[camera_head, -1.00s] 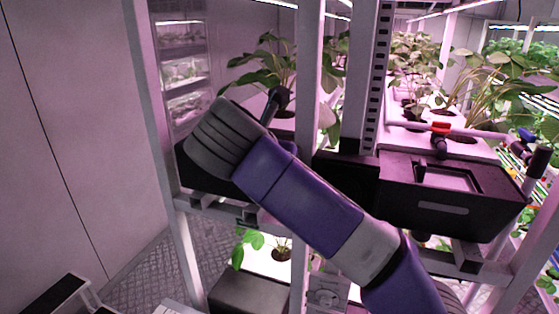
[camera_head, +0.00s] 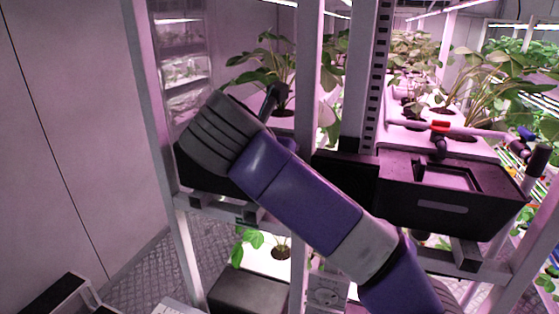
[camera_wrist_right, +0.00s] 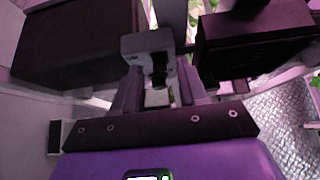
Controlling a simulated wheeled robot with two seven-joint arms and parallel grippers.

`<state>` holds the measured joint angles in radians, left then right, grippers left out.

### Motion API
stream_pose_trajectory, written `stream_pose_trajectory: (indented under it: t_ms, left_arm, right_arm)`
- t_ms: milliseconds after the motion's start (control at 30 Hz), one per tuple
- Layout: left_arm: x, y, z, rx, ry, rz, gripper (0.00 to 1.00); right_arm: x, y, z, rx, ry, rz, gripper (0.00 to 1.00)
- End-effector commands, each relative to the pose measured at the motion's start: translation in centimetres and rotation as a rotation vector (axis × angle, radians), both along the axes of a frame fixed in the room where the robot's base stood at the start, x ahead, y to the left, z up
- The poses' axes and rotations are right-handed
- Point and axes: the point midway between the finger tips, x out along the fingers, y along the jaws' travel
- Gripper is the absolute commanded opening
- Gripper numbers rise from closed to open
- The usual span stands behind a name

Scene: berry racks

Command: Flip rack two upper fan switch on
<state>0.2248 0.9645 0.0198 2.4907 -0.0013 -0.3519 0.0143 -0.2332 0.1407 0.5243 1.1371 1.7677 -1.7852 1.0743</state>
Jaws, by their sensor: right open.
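My right gripper (camera_wrist_right: 158,92) shows in the right wrist view, open, with its two grey fingers spread. A grey block with a dark centre (camera_wrist_right: 147,43) sits just beyond and between the fingertips. I cannot tell whether the fingers touch it, or whether it is the fan switch. In the head view my right arm crosses from lower right to upper left and hides its own gripper. A pale plate with a round fitting (camera_head: 327,291) is low on the rack, partly behind my arm. My left gripper is not in view.
The rack's grey front post (camera_head: 308,60) and black planter boxes (camera_head: 440,208) stand close around my right arm. Strawberry plants (camera_head: 275,68) grow from the trays. Dark boxes (camera_wrist_right: 75,45) flank the gripper in the wrist view.

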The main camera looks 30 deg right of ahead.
Motion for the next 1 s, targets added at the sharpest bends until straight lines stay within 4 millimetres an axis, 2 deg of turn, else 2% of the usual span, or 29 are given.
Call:
stream_pose_trajectory:
  t_ms: [200, 400, 1000]
  left_arm:
    - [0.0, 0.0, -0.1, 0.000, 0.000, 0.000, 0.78]
    - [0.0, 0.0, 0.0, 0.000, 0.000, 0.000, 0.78]
    - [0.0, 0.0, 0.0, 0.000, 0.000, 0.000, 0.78]
  right_arm:
    - [-1.9, 2.5, 2.1, 0.002, -0.002, 0.006, 0.43]
    - [-3.2, 3.9, 3.5, 0.001, -0.001, 0.003, 0.43]
    - [-3.7, 4.3, 3.8, 0.001, 0.001, 0.000, 0.43]
